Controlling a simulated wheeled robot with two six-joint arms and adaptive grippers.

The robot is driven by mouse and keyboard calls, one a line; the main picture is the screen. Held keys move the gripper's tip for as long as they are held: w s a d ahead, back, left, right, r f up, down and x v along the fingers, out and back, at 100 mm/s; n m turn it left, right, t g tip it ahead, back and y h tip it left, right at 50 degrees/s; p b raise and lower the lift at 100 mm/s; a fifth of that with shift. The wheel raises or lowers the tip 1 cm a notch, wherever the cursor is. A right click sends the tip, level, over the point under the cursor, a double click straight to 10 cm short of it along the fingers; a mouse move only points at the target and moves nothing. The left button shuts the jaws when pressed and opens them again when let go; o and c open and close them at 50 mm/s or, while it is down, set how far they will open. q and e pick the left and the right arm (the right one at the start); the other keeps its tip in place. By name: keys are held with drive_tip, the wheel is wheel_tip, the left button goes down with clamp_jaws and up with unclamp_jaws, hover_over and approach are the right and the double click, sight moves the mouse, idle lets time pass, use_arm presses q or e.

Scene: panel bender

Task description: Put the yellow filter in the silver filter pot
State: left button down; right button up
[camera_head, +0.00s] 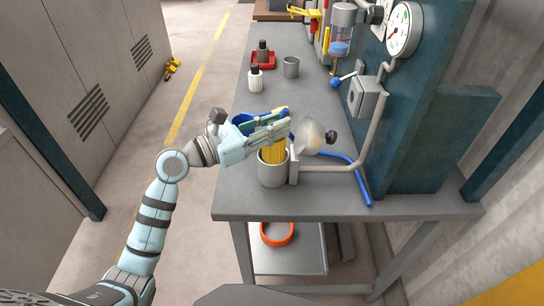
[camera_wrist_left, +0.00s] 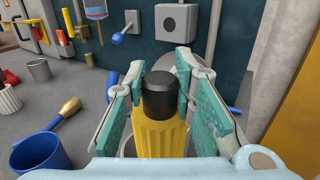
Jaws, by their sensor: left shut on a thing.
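The yellow filter (camera_head: 278,152) is a ribbed yellow cylinder; its black top (camera_wrist_left: 160,95) shows in the left wrist view. My left gripper (camera_head: 284,122) is shut on the filter, with a finger on each side of its top. The silver filter pot (camera_head: 272,173) stands upright near the front edge of the bench. The filter is upright at the pot's mouth, its lower end hidden behind the pot's front rim. How deep it sits in the pot, I cannot tell. My right gripper is in neither view.
A blue cup (camera_wrist_left: 40,155) is left of my gripper.

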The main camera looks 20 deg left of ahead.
sight(273, 146)
use_arm(q)
drive_tip(key=w+f, duration=0.1)
drive_tip(key=f, duration=0.2)
drive_tip(key=w+f, duration=0.1)
drive_tip(key=shift+w+a+f+b, duration=0.15)
drive_tip(key=shift+w+f+b, duration=0.15)
drive_tip(key=shift+w, duration=0.05)
drive_tip(key=f, duration=0.1)
drive_tip(key=s+f+b, duration=0.1)
drive_tip(key=shift+s+f, duration=0.2)
drive_tip(key=shift+f, duration=0.3)
drive_tip(key=shift+w+f, duration=0.15)
drive_tip(key=c, duration=1.6)
unclamp_jaws()
drive_tip(key=shift+c, duration=0.2)
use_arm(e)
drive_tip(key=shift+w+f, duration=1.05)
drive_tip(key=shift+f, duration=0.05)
use_arm(q)
drive_tip(key=shift+r, duration=0.2)
